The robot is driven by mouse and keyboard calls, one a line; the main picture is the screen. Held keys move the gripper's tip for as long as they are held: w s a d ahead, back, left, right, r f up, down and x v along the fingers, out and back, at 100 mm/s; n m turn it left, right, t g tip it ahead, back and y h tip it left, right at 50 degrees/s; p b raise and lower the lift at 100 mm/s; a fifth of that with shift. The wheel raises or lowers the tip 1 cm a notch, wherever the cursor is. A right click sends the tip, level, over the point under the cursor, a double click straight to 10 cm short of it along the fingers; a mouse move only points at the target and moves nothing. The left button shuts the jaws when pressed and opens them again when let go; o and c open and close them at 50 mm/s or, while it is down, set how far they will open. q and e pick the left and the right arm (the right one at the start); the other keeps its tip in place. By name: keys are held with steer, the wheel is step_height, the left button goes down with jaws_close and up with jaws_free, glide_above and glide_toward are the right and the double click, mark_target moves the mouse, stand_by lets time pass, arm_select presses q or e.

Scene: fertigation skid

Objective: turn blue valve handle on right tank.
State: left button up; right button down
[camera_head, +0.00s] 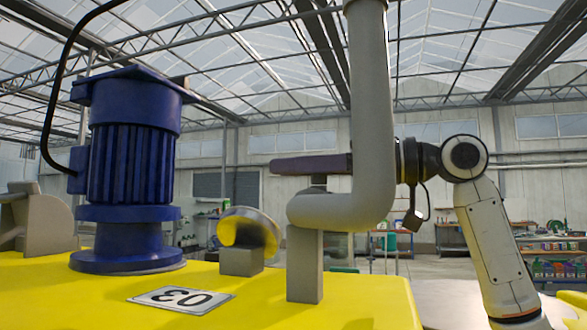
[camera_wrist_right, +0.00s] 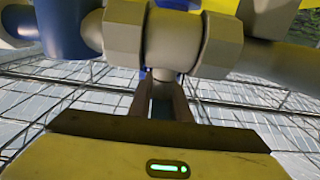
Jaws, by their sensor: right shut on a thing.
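In the right wrist view, my right gripper (camera_wrist_right: 162,98) has its two brown fingers closed in at the stem of a grey valve body (camera_wrist_right: 215,42). A small sliver of blue, the valve handle (camera_wrist_right: 148,78), shows at the fingertips; the rest of it is hidden by the fingers. In the head view, my right arm comes in from the right and passes behind the thick grey pipe. Left of the pipe, a dark purple-brown bar (camera_head: 310,165) lies level above a short stem; I cannot tell how much is finger or handle. My left gripper is not in view.
The upright grey pipe (camera_head: 371,110) bends left, in front of my wrist. Shelves (camera_head: 562,258) stand far back right.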

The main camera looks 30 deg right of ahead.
steer(key=c, duration=1.7)
jaws_free()
steer(key=b+v, duration=0.2)
steer(key=v, duration=0.8)
steer(key=shift+s+d, duration=0.1)
steer(key=shift+s, duration=0.05)
steer(key=p+x, duration=0.2)
steer(key=x, duration=0.8)
steer(key=shift+r, duration=0.1)
steer(key=shift+w, duration=0.2)
steer(key=shift+s+a+n+g+y, duration=0.15)
steer(key=shift+a+n+g+y, duration=0.05)
steer(key=shift+n+g+y, duration=0.4)
